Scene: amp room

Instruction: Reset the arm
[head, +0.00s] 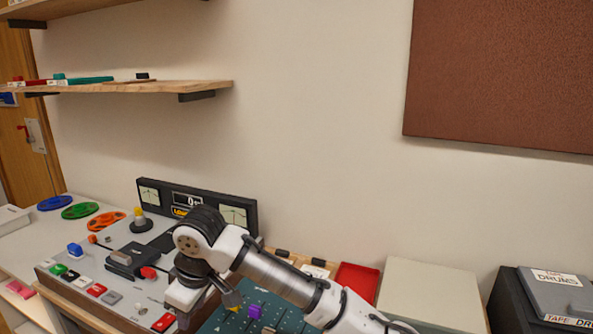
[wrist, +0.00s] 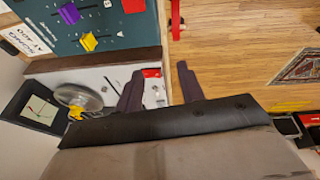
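My arm reaches in from the lower right in the head view and bends down over the grey control panel (head: 130,293). In the wrist view the two dark fingers of my gripper (wrist: 160,80) stand apart with nothing held between them. They lie over the panel's edge and a wooden surface (wrist: 226,60). In the head view the arm and wrist hide the fingertips and part of the panel.
A meter box (head: 160,194) stands behind the panel. A teal panel with coloured knobs (head: 254,311) lies right of it, near a red tray (head: 358,279) and a beige box (head: 430,292). A shelf (head: 170,88) hangs at the upper left. Coloured reels (head: 80,210) lie at left.

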